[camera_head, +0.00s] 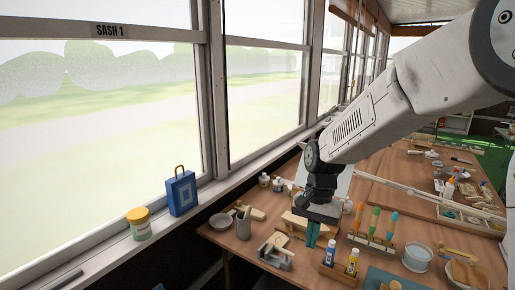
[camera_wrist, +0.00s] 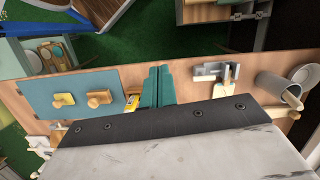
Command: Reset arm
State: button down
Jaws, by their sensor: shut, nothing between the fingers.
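My gripper (camera_head: 312,234) points down over the near left part of the wooden table (camera_head: 222,238) in the head view. Its two green fingers lie side by side, shut with nothing between them. In the wrist view the fingers of my gripper (camera_wrist: 158,86) stand together above the table's edge area. My arm reaches in from the upper right of the head view. Whether the fingertips touch the table cannot be told.
A blue bag (camera_head: 181,194) and a yellow-lidded jar (camera_head: 139,224) stand on the window sill. Near my gripper are glue bottles (camera_head: 352,261), upright colored-handled tools (camera_head: 374,222), a grey clamp-like tool (camera_head: 276,252) and a grey cup (camera_head: 243,224). A blue-green mat (camera_wrist: 42,92) holds wooden-handled stamps.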

jog(key=s+d+r+n+t, duration=0.1)
jog(key=s+d+r, duration=0.3)
jog(key=s, duration=0.5)
jog(key=s+d+r+n+t, duration=0.1)
jog(key=s+d+r, duration=0.3)
jog(key=s, duration=0.5)
jog(key=s+d+r+n+t+h, duration=0.1)
jog(key=s+d+r+n, duration=0.2)
jog(key=s, duration=0.5)
jog(key=shift+s+d+r+t, duration=0.3)
jog(key=shift+s+d+r, duration=0.15)
jog(key=shift+d, duration=0.6)
